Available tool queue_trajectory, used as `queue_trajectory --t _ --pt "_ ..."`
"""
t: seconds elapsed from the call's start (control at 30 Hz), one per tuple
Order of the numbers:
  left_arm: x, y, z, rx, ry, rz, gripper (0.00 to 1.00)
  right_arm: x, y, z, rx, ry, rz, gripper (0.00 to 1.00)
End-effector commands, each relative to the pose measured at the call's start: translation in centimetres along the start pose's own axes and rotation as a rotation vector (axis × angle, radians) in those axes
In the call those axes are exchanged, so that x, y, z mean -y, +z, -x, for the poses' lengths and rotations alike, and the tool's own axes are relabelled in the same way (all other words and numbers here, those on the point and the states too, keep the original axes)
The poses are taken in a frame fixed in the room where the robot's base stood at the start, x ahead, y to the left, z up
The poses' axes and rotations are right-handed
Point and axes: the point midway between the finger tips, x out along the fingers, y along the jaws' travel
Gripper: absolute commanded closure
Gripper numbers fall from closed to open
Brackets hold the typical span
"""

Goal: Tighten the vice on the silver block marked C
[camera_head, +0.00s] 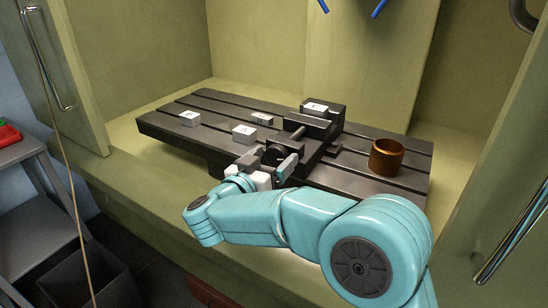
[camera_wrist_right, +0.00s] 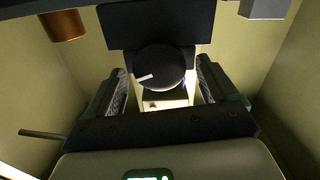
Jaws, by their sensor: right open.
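The dark vice (camera_head: 318,128) stands near the middle of a black slotted table. A block with a white label (camera_head: 317,106) sits at its far end; its letter is too small to read. Other small silver blocks lie to the left on the table: one at the left (camera_head: 190,118), one nearer the front (camera_head: 244,134), and one close to the vice (camera_head: 262,119). My right gripper (camera_head: 269,162) is at the vice's near end, open. In the wrist view its fingers stand either side of the round black knob (camera_wrist_right: 160,72), with gaps showing. My left gripper is out of view.
The black slotted table (camera_head: 165,122) lies inside a greenish cabinet with open doors. A copper-coloured cup (camera_head: 387,157) stands to the right of the vice; it also shows in the wrist view (camera_wrist_right: 63,25). Blue tool ends (camera_head: 380,8) show above.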

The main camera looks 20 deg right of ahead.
Motion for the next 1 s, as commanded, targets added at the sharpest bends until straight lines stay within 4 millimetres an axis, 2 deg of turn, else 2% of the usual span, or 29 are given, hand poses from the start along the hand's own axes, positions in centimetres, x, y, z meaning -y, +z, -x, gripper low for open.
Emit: queue_trajectory --t 0.13,0.37,0.4,0.53,0.57,1.0 --pt "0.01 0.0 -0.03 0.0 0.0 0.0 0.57 -0.04 0.03 -1.04 0.0 0.002 0.0 0.14" --pt "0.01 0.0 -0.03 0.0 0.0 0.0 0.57 0.01 0.02 -1.15 0.0 0.0 0.0 0.14" --pt "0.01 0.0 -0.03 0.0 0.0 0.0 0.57 0.0 0.02 -1.14 0.0 0.0 0.0 0.17" --pt "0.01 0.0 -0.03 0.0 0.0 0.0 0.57 0.0 0.02 -1.12 0.0 0.0 0.0 0.6" --pt "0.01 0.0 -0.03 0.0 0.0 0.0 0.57 0.0 0.02 -1.12 0.0 0.0 0.0 0.65" --pt "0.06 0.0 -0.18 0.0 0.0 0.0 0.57 -0.03 0.02 -1.1 0.0 0.001 -0.04 0.66"
